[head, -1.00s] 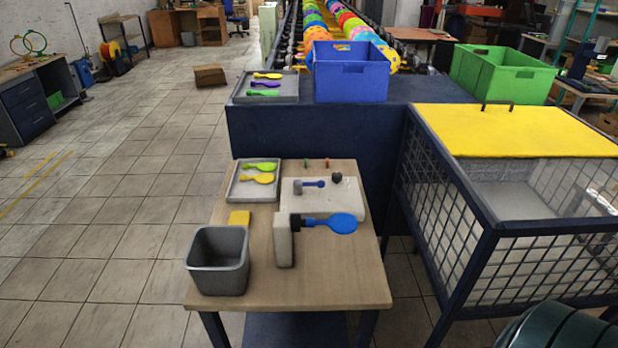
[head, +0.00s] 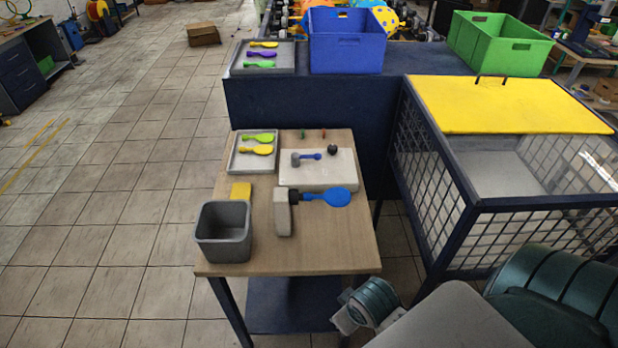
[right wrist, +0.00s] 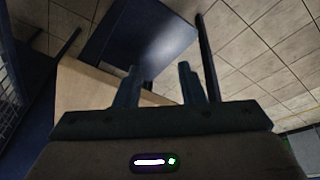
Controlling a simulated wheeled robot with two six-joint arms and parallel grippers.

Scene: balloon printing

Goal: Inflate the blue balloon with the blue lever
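The blue balloon (head: 338,198) lies flat, its neck at a black fitting on an upright grey block (head: 283,214) on the small wooden table. The blue lever (head: 310,156) lies on a pale flat box (head: 318,177) behind the balloon, between a grey cylinder and a dark round knob. My right gripper (right wrist: 159,82) shows in the right wrist view with its two fingers apart and nothing between them. It is near the table's front edge, away from balloon and lever. My left gripper is not in view.
A grey bin (head: 223,251), a yellow block (head: 241,190) and a tray (head: 235,162) with green and yellow balloons share the table (head: 330,257). A mesh cage with a yellow lid (head: 510,104) stands right. Blue (head: 347,53) and green (head: 500,45) crates stand behind.

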